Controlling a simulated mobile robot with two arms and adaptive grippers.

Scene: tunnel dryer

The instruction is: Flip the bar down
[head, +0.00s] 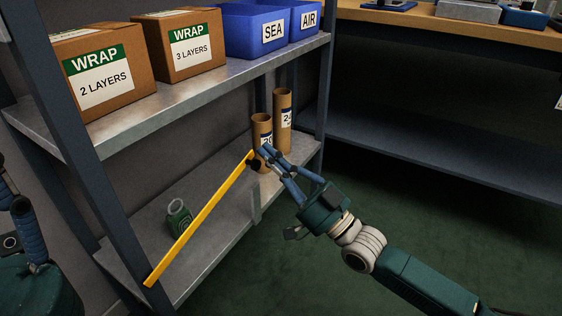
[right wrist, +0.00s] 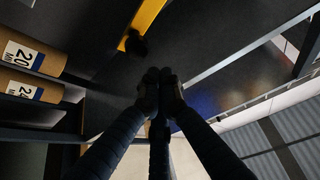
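A yellow bar (head: 200,218) slants across the front of the lower shelf, its low end at the left post and its raised end beside the cardboard tubes. A black knob (head: 254,164) sits at the raised end. My right gripper (head: 266,154) is beside that end, its fingertips close together. In the right wrist view the fingertips (right wrist: 160,76) meet with nothing visible between them, and the bar (right wrist: 146,22) and knob (right wrist: 135,44) lie just beyond them, apparently apart. My left gripper (head: 28,228) shows partly at the left edge; its fingertips are unclear.
Two cardboard tubes (head: 283,105) stand on the lower shelf (head: 225,195) behind my right gripper. A green roll-like item (head: 179,216) lies behind the bar. WRAP boxes (head: 193,45) and blue bins (head: 256,30) fill the upper shelf. Green floor (head: 420,225) at right is open.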

